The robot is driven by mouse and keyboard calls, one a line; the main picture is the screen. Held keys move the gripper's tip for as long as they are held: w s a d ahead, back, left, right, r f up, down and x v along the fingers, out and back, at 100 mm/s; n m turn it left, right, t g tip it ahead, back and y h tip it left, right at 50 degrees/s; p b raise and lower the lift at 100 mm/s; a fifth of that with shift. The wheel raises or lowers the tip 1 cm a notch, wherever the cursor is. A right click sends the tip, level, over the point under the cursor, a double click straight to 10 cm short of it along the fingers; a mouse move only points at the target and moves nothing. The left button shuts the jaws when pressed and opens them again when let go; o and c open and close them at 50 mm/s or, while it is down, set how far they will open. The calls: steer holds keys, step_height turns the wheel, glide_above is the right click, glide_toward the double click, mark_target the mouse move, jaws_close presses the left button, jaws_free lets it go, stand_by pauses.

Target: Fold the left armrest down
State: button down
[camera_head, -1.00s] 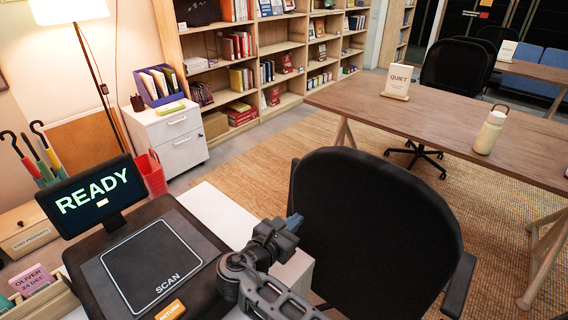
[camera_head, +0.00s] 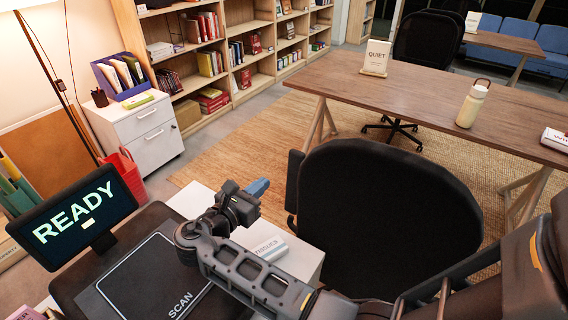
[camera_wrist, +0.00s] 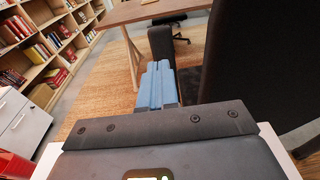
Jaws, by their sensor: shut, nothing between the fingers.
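The black office chair (camera_head: 385,220) stands in front of me with its broad backrest toward my camera. Its left armrest (camera_head: 293,180) stands upright as a dark narrow bar along the backrest's left edge. In the wrist view the armrest (camera_wrist: 161,42) shows just beyond my fingertips, left of the backrest (camera_wrist: 245,60). My gripper (camera_head: 258,187), with blue fingers, is shut and empty, left of the armrest with a small gap in the head view. The shut fingers (camera_wrist: 158,85) point forward toward it in the wrist view. Contact is not visible. The armrest's lower end is hidden.
A white desk corner with a tissue box (camera_head: 270,248) lies below my gripper. The READY screen (camera_head: 85,215) and scan pad (camera_head: 150,280) are at left. A wooden table (camera_head: 440,95) with a bottle (camera_head: 473,104) stands behind the chair. Open rug lies left of the chair.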

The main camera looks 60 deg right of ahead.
steer(key=b, duration=0.7)
glide_toward(296, 156)
steer(key=d, duration=0.5)
steer(key=shift+s+f, duration=0.1)
steer(key=shift+f, duration=0.3)
steer(key=shift+d+r, duration=0.15)
steer(key=shift+d, duration=0.75)
